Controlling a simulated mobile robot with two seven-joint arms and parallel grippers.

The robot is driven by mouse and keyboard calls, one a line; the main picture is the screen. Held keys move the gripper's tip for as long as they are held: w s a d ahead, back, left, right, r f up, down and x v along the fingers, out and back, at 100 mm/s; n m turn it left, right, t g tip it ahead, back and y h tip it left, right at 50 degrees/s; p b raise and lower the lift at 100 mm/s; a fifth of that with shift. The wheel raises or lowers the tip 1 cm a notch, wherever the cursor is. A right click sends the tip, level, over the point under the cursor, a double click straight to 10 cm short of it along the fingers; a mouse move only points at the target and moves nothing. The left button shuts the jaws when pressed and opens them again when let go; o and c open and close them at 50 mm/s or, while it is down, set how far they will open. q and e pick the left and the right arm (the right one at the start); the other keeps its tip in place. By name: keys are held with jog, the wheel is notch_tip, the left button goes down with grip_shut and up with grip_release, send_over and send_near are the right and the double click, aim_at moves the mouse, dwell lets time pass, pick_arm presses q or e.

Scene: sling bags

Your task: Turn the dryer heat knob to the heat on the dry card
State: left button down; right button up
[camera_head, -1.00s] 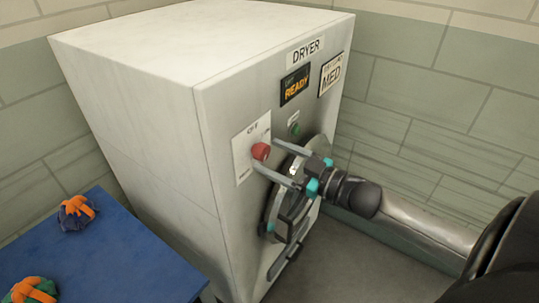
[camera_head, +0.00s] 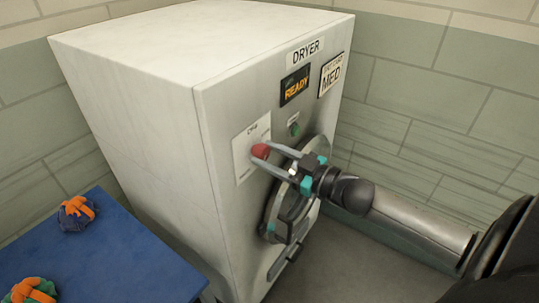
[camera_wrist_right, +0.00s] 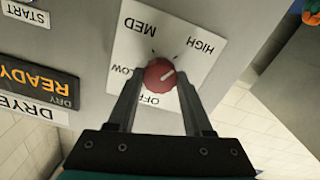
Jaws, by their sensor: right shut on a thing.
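The red heat knob (camera_head: 260,151) sits on a white plate (camera_head: 240,156) on the dryer's front; it also shows in the wrist view (camera_wrist_right: 159,74). The plate carries OFF, LOW, MED and HIGH, upside down in the wrist view. The knob's pale mark slants toward the upper right there; the exact setting is hard to tell. My right gripper (camera_head: 268,155) is shut on the knob, one finger on each side. The dry card (camera_head: 330,75) at the upper right of the dryer front reads MED. My left gripper is not in view.
The dryer (camera_head: 150,110) has a READY display (camera_head: 295,85), a green start button (camera_head: 295,130) and a round door (camera_head: 275,210) below my right gripper. A blue table (camera_head: 100,260) with orange-strapped bundles stands at the lower left.

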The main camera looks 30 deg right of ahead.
grip_shut()
jog(key=shift+n, duration=0.3)
jog(key=shift+n+p, duration=0.6)
jog(key=shift+n, duration=0.4)
jog(key=n+p, duration=0.1)
jog(key=n, duration=0.1)
jog(key=shift+n, duration=0.3)
jog(key=n, duration=0.4)
jog(key=shift+n, duration=0.3)
jog(key=shift+f+n, duration=0.1)
jog(key=shift+n, duration=1.9)
